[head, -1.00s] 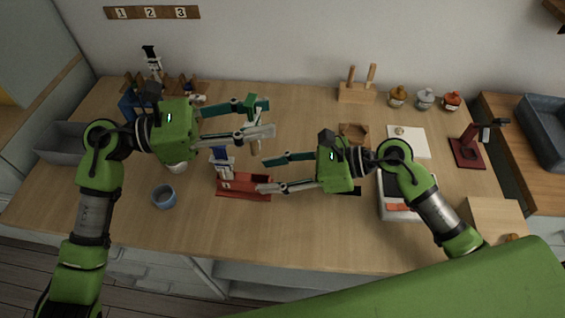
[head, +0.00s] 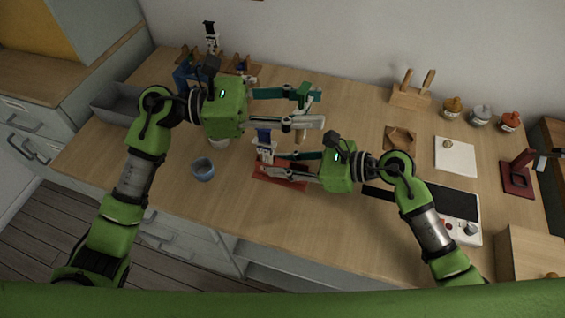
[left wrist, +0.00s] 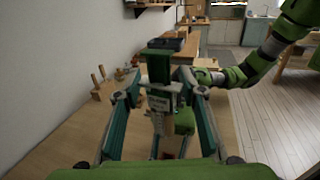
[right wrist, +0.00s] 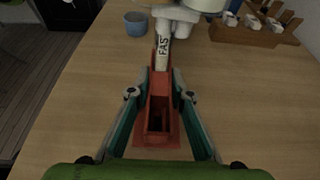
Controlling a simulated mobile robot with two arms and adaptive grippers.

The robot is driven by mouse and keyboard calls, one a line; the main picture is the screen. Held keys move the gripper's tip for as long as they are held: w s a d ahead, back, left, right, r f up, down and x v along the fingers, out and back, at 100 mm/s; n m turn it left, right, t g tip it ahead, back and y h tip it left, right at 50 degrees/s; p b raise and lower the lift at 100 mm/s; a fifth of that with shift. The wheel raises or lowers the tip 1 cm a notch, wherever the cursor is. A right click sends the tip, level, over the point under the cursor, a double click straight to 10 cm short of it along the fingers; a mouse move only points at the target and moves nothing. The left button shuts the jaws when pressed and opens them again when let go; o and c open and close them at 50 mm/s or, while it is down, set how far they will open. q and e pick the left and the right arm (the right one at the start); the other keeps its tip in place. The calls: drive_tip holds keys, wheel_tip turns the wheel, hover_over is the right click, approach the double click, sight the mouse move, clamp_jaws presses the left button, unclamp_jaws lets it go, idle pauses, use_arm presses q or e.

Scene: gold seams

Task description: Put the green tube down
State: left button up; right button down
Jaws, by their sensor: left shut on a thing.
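The green tube, with a green cap and a pale lettered body, is in my left gripper (head: 311,108). It shows upright between the fingers in the left wrist view (left wrist: 160,72), held above the table; its lower end is unclear. A red stand (head: 272,179) is on the table below and to the left of it. A white tube with a blue cap (head: 264,141) is upright at this stand. My right gripper (head: 271,164) is open, with its fingers on either side of the red stand, also seen in the right wrist view (right wrist: 158,88). A white piece lettered "FAS" (right wrist: 163,47) shows beyond.
A blue mug (head: 203,172) stands left of the stand. A grey tray (head: 115,106) is at the far left. A wooden block (head: 409,97), several jars and a white sheet (head: 455,157) are at the right. The table front is clear.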

idle(0.5)
use_arm(q)
drive_tip(key=w+a+f+n+t+y, duration=0.1)
drive_tip(key=w+a+f+n+t, duration=0.2)
drive_tip(key=w, duration=0.4)
drive_tip(key=w+a+n+t+y, duration=0.1)
drive_tip(key=w+a+n+t, duration=0.2)
drive_tip(key=w+t, duration=0.3)
wheel_tip(320, 180, down, 10)
drive_tip(key=w, duration=0.2)
drive_tip(key=shift+a+f, duration=0.25)
drive_tip(key=shift+a, duration=0.05)
drive_tip(key=shift+f, duration=0.2)
drive_tip(key=o, duration=1.2)
